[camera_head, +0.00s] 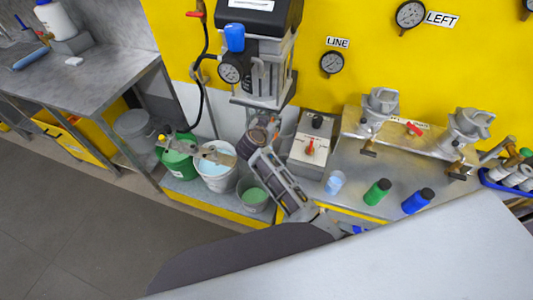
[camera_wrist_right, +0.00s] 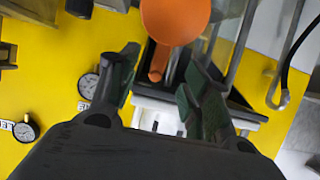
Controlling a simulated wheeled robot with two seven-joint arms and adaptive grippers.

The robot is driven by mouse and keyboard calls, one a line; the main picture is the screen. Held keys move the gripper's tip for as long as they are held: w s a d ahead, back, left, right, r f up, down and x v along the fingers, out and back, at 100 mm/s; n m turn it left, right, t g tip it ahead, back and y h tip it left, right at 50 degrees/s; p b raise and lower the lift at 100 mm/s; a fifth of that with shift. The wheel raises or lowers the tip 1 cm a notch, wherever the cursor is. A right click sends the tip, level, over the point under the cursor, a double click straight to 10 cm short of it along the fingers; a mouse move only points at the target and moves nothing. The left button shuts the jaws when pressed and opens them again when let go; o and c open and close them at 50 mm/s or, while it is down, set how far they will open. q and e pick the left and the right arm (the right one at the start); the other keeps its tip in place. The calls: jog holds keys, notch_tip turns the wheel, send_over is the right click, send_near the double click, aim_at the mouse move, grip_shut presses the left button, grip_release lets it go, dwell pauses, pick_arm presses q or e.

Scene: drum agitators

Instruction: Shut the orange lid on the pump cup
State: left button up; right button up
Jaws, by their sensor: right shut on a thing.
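The orange lid (camera_wrist_right: 176,18) shows in the right wrist view as a round disc with a short stub handle pointing down between the fingers. In the head view my right gripper (camera_head: 264,128) reaches up from the lower right to just below the pump (camera_head: 262,60). The lid and the pump cup cannot be made out clearly there, behind the gripper. Whether the lid touches the cup is hidden. My left gripper is not in view.
A grey switch box (camera_head: 311,145) is close on the right. A green bottle (camera_head: 377,192) and a blue bottle (camera_head: 418,201) stand on the bench.

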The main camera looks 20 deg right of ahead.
jog(key=shift+d, duration=0.4)
jog(key=shift+s+a+r+p, duration=0.15)
jog(key=shift+s+p, duration=0.2)
jog(key=shift+s, duration=0.1)
jog(key=c, duration=0.5)
jog(key=shift+s+a+r, duration=0.1)
jog(key=shift+s+a, duration=0.6)
jog(key=shift+s, duration=0.05)
jog(key=shift+c, duration=0.4)
jog(key=shift+s+a, duration=0.55)
jog(key=shift+s, duration=0.2)
jog(key=shift+s+a, duration=0.55)
jog(key=shift+s, duration=0.2)
jog(key=shift+s+a, duration=0.1)
